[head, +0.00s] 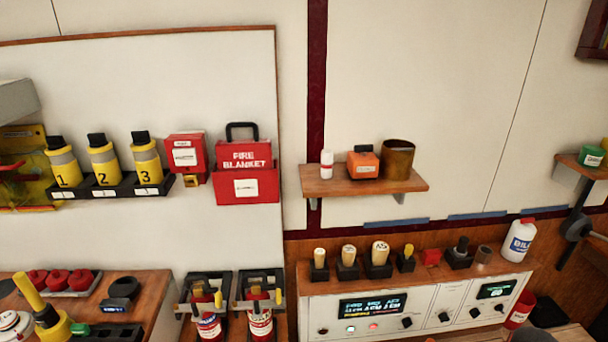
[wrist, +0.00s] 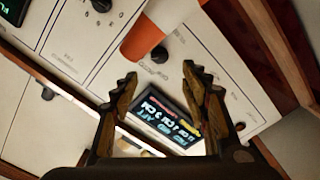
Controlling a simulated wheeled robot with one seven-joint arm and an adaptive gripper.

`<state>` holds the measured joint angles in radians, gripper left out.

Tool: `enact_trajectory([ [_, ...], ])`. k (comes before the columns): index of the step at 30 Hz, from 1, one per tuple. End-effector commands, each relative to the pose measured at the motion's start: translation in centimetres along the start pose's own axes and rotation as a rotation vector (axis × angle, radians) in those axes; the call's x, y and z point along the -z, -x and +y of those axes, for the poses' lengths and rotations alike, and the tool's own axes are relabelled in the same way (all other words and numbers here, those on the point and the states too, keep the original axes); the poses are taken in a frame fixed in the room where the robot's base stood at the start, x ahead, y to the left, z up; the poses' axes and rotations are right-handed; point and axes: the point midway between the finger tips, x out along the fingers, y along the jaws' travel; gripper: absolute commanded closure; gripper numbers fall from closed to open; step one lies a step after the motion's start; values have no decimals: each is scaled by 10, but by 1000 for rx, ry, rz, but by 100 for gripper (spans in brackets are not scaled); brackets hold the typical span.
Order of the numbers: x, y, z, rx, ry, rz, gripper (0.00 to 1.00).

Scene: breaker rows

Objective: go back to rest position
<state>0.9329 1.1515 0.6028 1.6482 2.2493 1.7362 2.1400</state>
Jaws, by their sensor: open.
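My gripper (wrist: 160,78) is in the wrist view with its two fingers spread apart. Nothing is held between the fingers. Beyond them is the white control panel (wrist: 90,48), seen tilted, with a lit display (wrist: 165,118) showing between the fingers. An orange and white object (wrist: 150,30) lies across the view past the fingertips; I cannot tell what it is. In the head view the gripper cannot be made out.
The control panel (head: 333,311) is at the lower right in the head view, with several handles on the ledge above it and a white bottle (head: 518,241). A wooden shelf (head: 402,186) juts from the wall. Two fire extinguishers (head: 261,322) stand left of the panel.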

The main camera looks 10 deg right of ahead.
Motion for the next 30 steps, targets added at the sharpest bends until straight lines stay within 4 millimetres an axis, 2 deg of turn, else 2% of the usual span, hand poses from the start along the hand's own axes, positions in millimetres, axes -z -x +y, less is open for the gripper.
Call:
enact_trajectory([
  [4, -1, 0, -9, 34, 156, -3, 54],
  [6, 7, 2, -27, 92, 270, 35, 54],
  [10, 42, 21, -76, 235, 481, 178, 54],
  [13, 78, 35, -95, 312, 671, 350, 54],
  [17, 134, 53, -99, 358, 961, 642, 54],
  [21, 189, 76, -94, 344, 1251, 975, 54],
  [24, 219, 93, -87, 305, 1428, 1197, 54],
  [30, 264, 127, -69, 179, 1722, 1620, 54],
])
